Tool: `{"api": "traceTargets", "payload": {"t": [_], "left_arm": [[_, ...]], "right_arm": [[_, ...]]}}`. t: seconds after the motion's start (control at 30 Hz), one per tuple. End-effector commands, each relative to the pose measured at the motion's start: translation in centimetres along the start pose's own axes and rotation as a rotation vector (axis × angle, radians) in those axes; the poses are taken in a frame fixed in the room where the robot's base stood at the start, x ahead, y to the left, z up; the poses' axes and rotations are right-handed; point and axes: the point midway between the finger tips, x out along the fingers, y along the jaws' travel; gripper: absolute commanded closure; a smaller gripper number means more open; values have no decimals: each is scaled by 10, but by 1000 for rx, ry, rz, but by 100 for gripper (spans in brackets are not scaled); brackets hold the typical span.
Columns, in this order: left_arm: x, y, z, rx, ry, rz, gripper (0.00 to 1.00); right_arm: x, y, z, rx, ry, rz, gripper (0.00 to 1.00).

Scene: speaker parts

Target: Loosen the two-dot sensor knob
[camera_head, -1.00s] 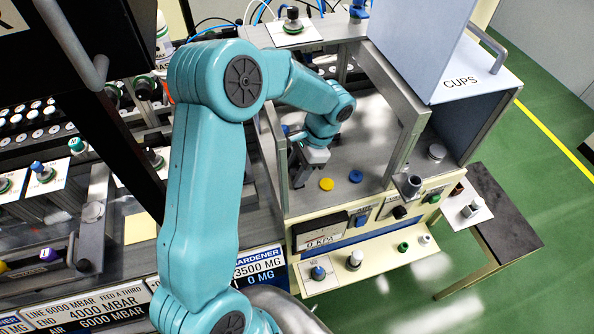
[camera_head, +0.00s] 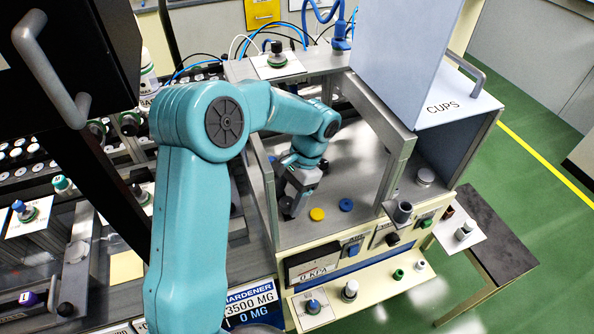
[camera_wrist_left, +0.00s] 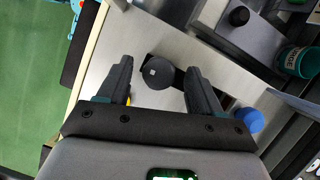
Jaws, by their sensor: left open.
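My left gripper (camera_head: 292,208) reaches down into the metal bench enclosure, left of a yellow disc (camera_head: 317,214) and a blue disc (camera_head: 346,205). In the left wrist view, my left gripper (camera_wrist_left: 159,72) is open. A dark round knob (camera_wrist_left: 157,74) with a small pale square mark sits between its fingers, with a gap on both sides. I cannot make out two dots on any knob, so I cannot tell which is the two-dot sensor knob. The dark knob is not clearly visible in the head view. My right gripper is not in view.
A front shelf holds a blue-topped knob (camera_head: 314,306), a white knob (camera_head: 350,290) and a green knob (camera_head: 398,274). A metal post (camera_head: 398,170) and the CUPS cabinet (camera_head: 455,120) stand right of my arm. The enclosure floor right of the blue disc is clear.

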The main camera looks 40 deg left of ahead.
Motion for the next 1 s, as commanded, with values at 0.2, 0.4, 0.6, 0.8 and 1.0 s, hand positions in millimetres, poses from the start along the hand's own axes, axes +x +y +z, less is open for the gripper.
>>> {"api": "traceTargets", "payload": {"t": [0.2, 0.4, 0.6, 0.8, 1.0], "left_arm": [[-57, 0, -2, 0, 8, -2, 35], [-108, 0, -1, 1, 4, 0, 35], [-137, 0, 0, 0, 1, 1, 35], [-145, 0, 1, 1, -1, 2, 35], [-145, 0, 1, 1, -1, 2, 35]], "right_arm": [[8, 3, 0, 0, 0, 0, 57], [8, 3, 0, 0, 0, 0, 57], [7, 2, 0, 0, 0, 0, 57], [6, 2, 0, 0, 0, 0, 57], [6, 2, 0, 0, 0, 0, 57]]}}
